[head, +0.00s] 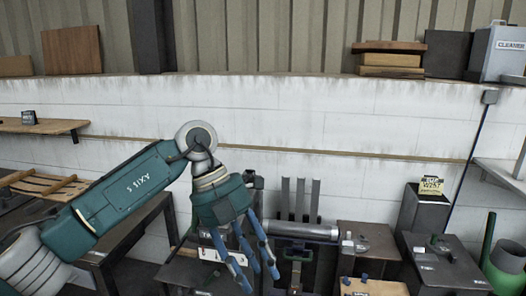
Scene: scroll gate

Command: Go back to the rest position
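My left arm comes in from the left, and its green wrist hangs near the middle of the head view. My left gripper (258,272) points down with its blue fingers spread apart, and I see nothing between them. It hangs in front of a white number plate (209,254) and partly covers it. A grey metal cylinder (305,230) lies level just right of the gripper, with upright grey bars (300,197) behind it. My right gripper is not in view.
Dark work tables (372,240) stand at the right, one with a grey box and yellow sign (432,189). A green pipe (488,238) stands at the far right. A wooden rack (45,184) and shelf (40,126) are at the left. A white wall closes the back.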

